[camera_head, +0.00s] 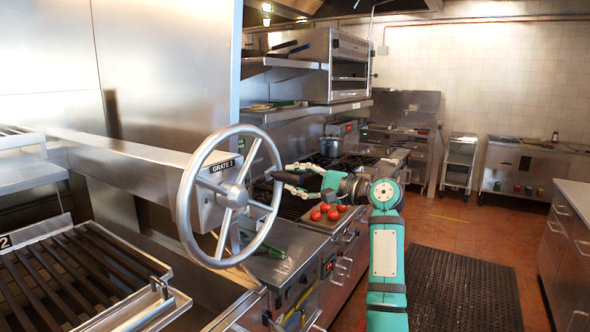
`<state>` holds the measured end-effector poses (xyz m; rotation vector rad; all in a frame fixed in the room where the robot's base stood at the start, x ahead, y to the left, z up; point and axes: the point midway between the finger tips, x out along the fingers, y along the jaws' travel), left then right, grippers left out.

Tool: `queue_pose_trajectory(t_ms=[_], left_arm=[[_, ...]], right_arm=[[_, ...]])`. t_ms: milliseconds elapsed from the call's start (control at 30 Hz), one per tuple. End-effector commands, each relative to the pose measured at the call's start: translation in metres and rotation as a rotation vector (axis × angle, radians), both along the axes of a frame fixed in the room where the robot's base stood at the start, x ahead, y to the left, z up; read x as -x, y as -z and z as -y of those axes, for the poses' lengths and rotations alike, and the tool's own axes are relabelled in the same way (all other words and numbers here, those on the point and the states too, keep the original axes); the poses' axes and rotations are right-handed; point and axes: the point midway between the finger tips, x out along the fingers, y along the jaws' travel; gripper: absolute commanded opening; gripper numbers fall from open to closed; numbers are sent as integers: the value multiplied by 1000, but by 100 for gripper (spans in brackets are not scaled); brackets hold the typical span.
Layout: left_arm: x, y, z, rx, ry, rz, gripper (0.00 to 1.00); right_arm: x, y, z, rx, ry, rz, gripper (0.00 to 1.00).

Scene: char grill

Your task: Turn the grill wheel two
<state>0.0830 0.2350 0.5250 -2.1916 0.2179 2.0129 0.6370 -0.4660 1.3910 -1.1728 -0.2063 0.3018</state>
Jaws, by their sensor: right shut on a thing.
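The grill wheel (187,217) is a large grey metal hand wheel with spokes and a round hub, mounted on a steel housing labelled "GRATE 2" (222,165). It stands upright at the left centre. My right gripper (281,176) reaches in from the right and is shut on the right side of the wheel's rim. The fingers partly overlap the rim, so the exact contact is hard to see. My left gripper is not in view.
A grill grate (75,268) with dark bars lies at the lower left. A pot (331,146) stands farther back. A black floor mat (462,290) and open floor lie at the right.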

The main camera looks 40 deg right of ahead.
Motion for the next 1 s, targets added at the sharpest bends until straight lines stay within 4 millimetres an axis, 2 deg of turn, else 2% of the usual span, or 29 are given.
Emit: queue_pose_trajectory(t_ms=[33,300,933,967,1000], left_arm=[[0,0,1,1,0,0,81],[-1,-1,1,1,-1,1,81],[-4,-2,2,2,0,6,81],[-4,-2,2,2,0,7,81],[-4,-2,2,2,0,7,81]], right_arm=[[-1,11,-3,5,-11,-15,0],[-1,23,-2,-77,-12,-42,0],[-1,25,-3,-120,-14,-52,0],[-1,25,-3,-120,-14,-51,32],[-1,25,-3,-119,-13,-50,37]])
